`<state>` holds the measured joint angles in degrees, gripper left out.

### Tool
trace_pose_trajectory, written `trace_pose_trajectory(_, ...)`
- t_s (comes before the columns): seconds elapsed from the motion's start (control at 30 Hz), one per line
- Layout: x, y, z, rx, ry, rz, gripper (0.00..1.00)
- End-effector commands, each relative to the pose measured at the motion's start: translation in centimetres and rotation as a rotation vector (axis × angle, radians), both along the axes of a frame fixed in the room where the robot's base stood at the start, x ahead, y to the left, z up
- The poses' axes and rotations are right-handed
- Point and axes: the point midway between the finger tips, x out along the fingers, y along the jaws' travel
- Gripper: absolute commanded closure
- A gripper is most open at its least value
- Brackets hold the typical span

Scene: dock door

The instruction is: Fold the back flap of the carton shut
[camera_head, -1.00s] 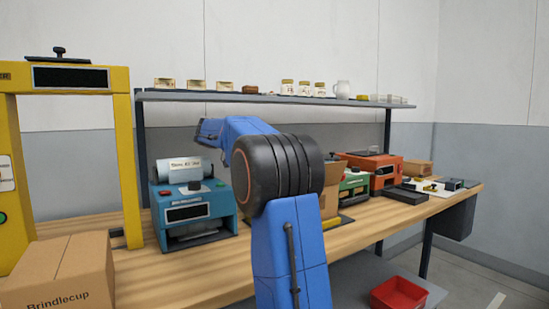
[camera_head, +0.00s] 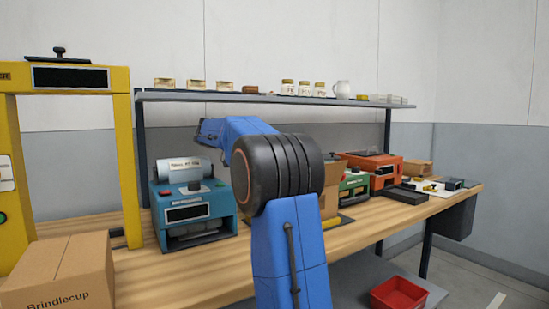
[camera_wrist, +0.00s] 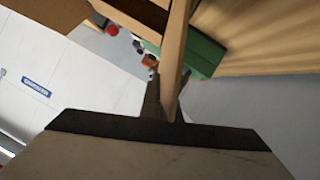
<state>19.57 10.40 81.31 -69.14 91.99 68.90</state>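The carton (camera_head: 329,204) stands on the bench, mostly hidden behind my arm in the head view. In the wrist view its open, dark inside (camera_wrist: 140,14) shows at the top. A cardboard flap (camera_wrist: 176,50) stands up, seen nearly edge-on, and reaches down to my fingers. My gripper (camera_wrist: 160,95) has its dark fingers close together at the flap's lower end. The flap covers part of them, so I cannot tell whether they touch it. In the head view my gripper is hidden behind my arm.
A blue label machine (camera_head: 192,212) stands left of my arm, and green (camera_head: 354,184) and orange (camera_head: 376,172) machines stand right of the carton. A yellow frame (camera_head: 127,170) and a closed Brindlecup box (camera_head: 62,272) are at the left. A shelf (camera_head: 270,98) runs above.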

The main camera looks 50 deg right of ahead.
Motion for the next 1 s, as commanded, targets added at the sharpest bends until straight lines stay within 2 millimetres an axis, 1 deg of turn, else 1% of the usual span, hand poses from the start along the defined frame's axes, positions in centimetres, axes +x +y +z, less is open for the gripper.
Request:
trace_pose_trajectory(0.77, -0.02, 0.02, 0.01, -0.001, -0.003, 0.000, 1.00)
trace_pose_trajectory(1.0, -0.51, 0.12, 0.21, -0.014, -0.057, 0.000, 1.00)
